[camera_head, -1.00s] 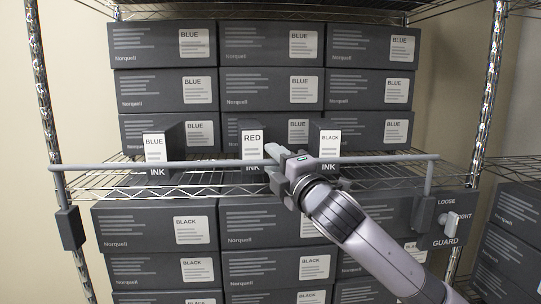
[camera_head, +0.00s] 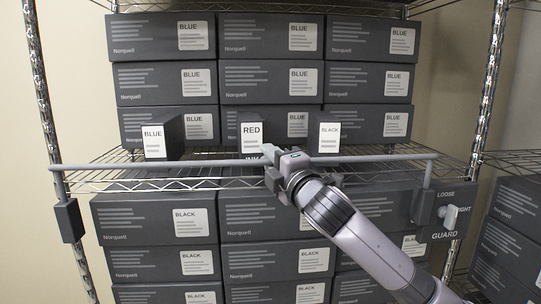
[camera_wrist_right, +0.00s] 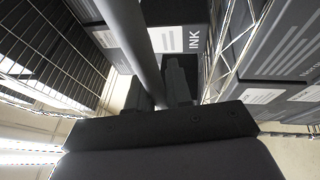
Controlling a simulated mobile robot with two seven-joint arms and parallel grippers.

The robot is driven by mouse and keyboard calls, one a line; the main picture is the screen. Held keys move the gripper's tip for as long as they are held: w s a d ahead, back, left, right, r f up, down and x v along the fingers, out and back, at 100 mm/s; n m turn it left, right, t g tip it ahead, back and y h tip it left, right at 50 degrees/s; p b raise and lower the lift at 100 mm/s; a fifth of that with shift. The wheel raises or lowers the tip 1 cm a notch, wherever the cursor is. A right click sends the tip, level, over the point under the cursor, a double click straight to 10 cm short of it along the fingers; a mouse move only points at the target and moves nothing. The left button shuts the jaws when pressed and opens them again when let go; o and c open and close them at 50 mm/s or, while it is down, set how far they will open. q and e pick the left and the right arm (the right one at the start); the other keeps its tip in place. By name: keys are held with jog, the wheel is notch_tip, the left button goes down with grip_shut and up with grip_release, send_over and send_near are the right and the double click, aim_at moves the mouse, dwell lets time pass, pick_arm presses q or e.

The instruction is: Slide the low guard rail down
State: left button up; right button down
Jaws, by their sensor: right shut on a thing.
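The low guard rail (camera_head: 380,158) is a thin grey bar running across the front of the middle shelf. Its end posts go down into dark brackets, at left (camera_head: 69,220) and right (camera_head: 424,207). My right gripper (camera_head: 275,162) is shut on the rail near its middle. The right wrist view shows the rail (camera_wrist_right: 137,40) passing between the fingers (camera_wrist_right: 162,85). The rail crosses low on the ink boxes, hiding much of their INK lettering. My left gripper is out of view.
Blue (camera_head: 154,142), red (camera_head: 250,137) and black (camera_head: 329,138) ink boxes stand behind the rail. Dark cartons fill the shelf behind (camera_head: 270,82) and the shelf below (camera_head: 150,218). Chrome uprights (camera_head: 42,100) flank the rack. More cartons (camera_head: 510,215) stand at right.

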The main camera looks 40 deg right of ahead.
notch_tip(320, 180, down, 7)
jog(key=b, duration=0.3)
jog(key=shift+r, duration=0.15)
jog(key=shift+f, duration=0.2)
jog(key=shift+a, duration=0.1)
jog(key=c, duration=1.1)
grip_release()
jog(key=shift+f, duration=0.1)
jog(key=shift+c, duration=0.2)
